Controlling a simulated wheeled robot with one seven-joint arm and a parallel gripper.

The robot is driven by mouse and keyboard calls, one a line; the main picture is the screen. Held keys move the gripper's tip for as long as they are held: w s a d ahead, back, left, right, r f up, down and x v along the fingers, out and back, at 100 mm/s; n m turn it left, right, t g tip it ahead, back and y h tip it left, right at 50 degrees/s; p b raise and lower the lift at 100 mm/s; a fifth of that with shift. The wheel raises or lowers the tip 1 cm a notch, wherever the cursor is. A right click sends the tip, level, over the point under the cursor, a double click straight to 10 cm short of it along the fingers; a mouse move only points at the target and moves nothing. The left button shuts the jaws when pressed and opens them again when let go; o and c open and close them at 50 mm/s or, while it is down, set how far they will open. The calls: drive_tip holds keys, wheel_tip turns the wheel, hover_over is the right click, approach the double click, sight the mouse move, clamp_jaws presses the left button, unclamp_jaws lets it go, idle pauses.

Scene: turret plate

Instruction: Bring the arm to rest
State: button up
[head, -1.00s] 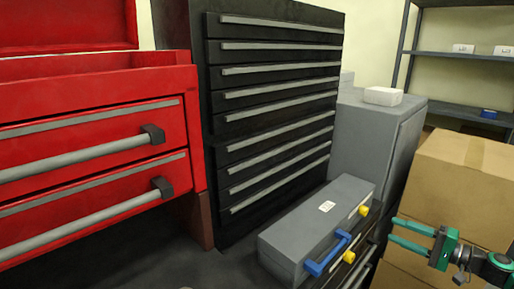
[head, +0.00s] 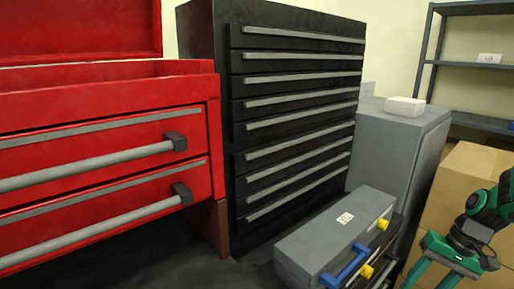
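My gripper (head: 424,282) is at the lower right of the head view, with green fingers pointing down and to the left. The fingers stand apart with nothing seen between them, and their tips run to the bottom edge of the picture. My arm's green and dark wrist links show to the right of it. The gripper appears in front of the cardboard boxes and to the right of the grey toolbox (head: 315,240).
A red tool chest (head: 95,105) stands at the left. A tall black drawer cabinet (head: 210,60) is behind it. A grey cabinet (head: 400,135) carries a white box (head: 404,106). A cardboard box (head: 462,172) and a metal shelf (head: 450,65) are at the right.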

drive_tip(key=s+a+r+m+h, duration=0.1)
drive_tip(key=s+r+h, duration=0.2)
drive_tip(key=s+r, duration=0.7)
drive_tip(key=s, duration=0.4)
drive_tip(key=shift+a+r+h, duration=0.25)
drive_tip(key=shift+r+h, duration=0.1)
drive_tip(key=shift+h, duration=0.05)
drive_tip(key=shift+w+f, duration=0.25)
drive_tip(key=shift+w, duration=0.4)
